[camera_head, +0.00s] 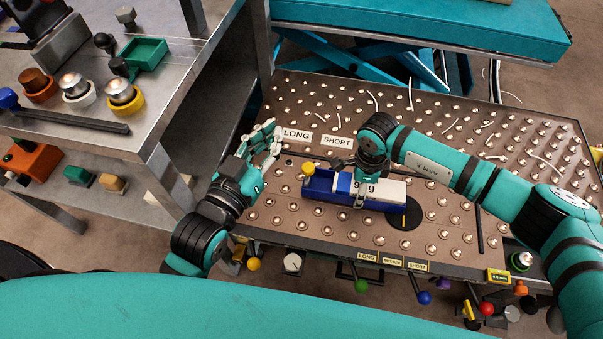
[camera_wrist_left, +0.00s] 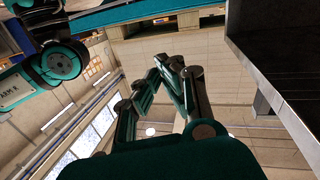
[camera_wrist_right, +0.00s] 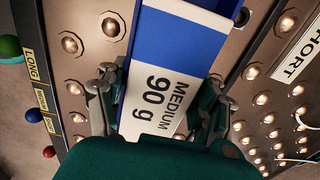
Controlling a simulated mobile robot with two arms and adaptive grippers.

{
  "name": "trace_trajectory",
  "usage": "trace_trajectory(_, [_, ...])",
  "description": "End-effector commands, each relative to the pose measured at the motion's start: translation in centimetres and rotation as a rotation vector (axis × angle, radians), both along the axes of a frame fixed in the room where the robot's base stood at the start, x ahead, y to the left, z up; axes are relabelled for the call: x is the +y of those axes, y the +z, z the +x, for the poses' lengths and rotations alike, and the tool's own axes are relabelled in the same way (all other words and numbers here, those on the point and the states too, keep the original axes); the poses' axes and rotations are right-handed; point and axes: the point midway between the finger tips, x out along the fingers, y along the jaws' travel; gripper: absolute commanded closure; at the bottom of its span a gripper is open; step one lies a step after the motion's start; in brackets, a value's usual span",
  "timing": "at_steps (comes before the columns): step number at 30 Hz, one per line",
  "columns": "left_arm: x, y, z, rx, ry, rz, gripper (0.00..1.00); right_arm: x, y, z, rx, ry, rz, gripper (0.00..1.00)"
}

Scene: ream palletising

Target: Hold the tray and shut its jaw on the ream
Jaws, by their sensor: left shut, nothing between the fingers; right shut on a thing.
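The ream (camera_head: 388,194), with a white wrapper, lies on the ball-studded table. Its "MEDIUM 90 g" label shows in the right wrist view (camera_wrist_right: 160,100). A blue tray-like part (camera_head: 322,186) with a yellow knob (camera_head: 308,168) adjoins its left end; I cannot tell how far it encloses the ream. My right gripper (camera_head: 362,187) is above and shut on the ream, one finger on each long side; it also shows in the right wrist view (camera_wrist_right: 158,105). My left gripper (camera_head: 272,143) is shut and empty, left of the blue part and apart from it.
The ball table (camera_head: 450,215) has LONG and SHORT plates behind the ream and coloured knobs along its front edge. A black disc (camera_head: 408,218) lies at the ream's right end. A metal bench (camera_head: 150,90) stands left, a teal lift table (camera_head: 440,20) behind.

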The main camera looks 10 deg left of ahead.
Motion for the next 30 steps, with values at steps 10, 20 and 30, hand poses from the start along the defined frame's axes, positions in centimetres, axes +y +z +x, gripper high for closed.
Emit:
trace_trajectory(10, [-0.4,-9.7,-1.5,0.198,-0.042,-0.698,1.00,0.1,0.2,0.1,-0.003,0.000,0.002,0.73])
trace_trajectory(20, [1.0,-16.7,-4.8,0.360,-0.046,-1.273,1.00,0.1,0.2,0.1,-0.003,0.000,0.003,0.73])
trace_trajectory(30, [1.0,-17.9,-4.0,0.389,-0.049,-1.409,1.00,0.1,0.2,0.1,-0.003,0.000,0.003,0.73])
